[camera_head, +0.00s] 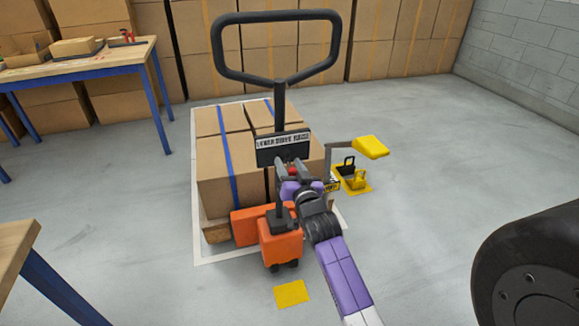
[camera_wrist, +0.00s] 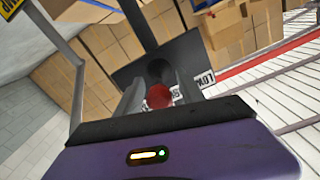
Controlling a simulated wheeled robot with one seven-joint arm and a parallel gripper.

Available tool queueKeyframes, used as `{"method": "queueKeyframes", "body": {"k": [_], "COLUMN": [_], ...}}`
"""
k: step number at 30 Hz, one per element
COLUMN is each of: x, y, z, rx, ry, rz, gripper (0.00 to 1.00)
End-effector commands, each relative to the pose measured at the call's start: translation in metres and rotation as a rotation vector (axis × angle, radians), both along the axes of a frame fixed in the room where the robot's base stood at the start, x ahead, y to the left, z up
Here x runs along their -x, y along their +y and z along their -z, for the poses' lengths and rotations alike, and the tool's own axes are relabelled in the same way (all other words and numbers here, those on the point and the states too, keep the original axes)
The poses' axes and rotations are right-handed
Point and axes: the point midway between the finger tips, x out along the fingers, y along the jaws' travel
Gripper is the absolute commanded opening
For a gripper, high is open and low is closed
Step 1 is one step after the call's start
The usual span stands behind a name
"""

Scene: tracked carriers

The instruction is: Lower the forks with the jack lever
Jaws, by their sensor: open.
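The orange pallet jack (camera_head: 278,243) stands at the front of a loaded wooden pallet (camera_head: 216,232), with its black handle loop (camera_head: 281,14) raised above. A lever with a red knob (camera_head: 291,169) sits by the black labelled plate (camera_head: 284,148) on the handle post. My gripper (camera_head: 288,165) is open at the knob. In the wrist view the red knob (camera_wrist: 159,96) lies between the two grey fingers of my gripper (camera_wrist: 161,90); whether they touch it I cannot tell. The forks are hidden under the load.
Strapped cardboard boxes (camera_head: 225,170) load the pallet. A grey arm with a yellow end (camera_head: 370,147) sticks out right of the jack, near a yellow floor piece (camera_head: 355,184). Workbenches (camera_head: 85,66) stand left, and a large black wheel (camera_head: 530,270) is front right.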

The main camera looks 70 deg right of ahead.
Motion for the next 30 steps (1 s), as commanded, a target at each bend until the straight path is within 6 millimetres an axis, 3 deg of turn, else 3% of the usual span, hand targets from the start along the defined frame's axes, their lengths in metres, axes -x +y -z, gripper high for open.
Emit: {"method": "queueKeyframes", "body": {"k": [5, 12, 30], "x": [0.0001, 0.0003, 0.0004], "y": [0.0000, 0.0001, 0.0002], "z": [0.0000, -0.0001, 0.0000], "rx": [0.000, 0.000, 0.000], "ry": [0.000, 0.000, 0.000], "rz": [0.000, 0.000, 0.000], "gripper": [0.45, 0.00, 0.00]}}
